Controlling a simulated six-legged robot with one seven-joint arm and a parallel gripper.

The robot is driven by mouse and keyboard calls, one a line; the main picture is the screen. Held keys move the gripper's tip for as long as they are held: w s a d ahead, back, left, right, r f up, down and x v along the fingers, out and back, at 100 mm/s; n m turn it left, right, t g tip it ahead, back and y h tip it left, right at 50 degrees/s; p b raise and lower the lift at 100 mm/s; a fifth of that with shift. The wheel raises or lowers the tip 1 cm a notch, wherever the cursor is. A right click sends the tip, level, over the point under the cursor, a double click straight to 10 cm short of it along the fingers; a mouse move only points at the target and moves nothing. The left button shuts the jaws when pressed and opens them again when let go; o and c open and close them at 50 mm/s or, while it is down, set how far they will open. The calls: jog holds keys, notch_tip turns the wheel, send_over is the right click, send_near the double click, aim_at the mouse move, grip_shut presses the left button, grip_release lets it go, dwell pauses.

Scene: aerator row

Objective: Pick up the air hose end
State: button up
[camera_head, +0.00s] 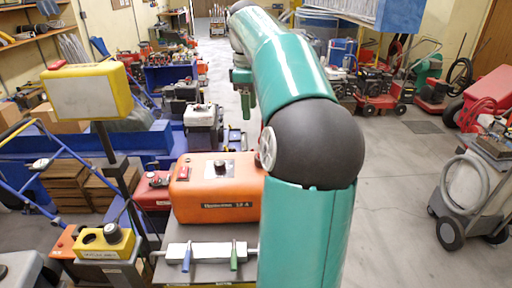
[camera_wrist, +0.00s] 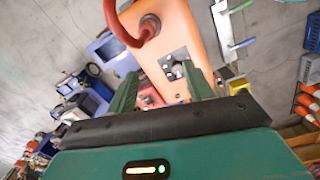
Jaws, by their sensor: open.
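In the wrist view a thick red hose (camera_wrist: 116,20) curves in from the top edge. Its lower end meets a round fitting on an orange box (camera_wrist: 178,28). I cannot tell whether this is the air hose end that is named. My gripper (camera_wrist: 160,70) is open, its two green fingers apart and nothing between them. The hose lies beyond the fingertips, above them in the picture. In the head view the orange box (camera_head: 205,205) stands left of my arm.
A grey bar with blue and green levers (camera_head: 200,250) lies in front of the box. A yellow-framed panel on a post (camera_head: 88,92) and a yellow button box (camera_head: 104,243) stand left. A cart with a grey hose (camera_head: 448,180) stands right. The floor between is clear.

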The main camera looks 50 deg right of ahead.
jog(key=d+f, duration=0.1)
jog(key=f, duration=0.3)
jog(key=s+d+f, duration=0.1)
jog(key=f, duration=0.4)
jog(key=s+d+f, duration=0.1)
jog(key=f, duration=0.3)
jog(key=shift+d+f, duration=0.15)
jog(key=shift+f, duration=0.15)
jog(key=c, duration=1.1)
jog(key=shift+r, duration=0.1)
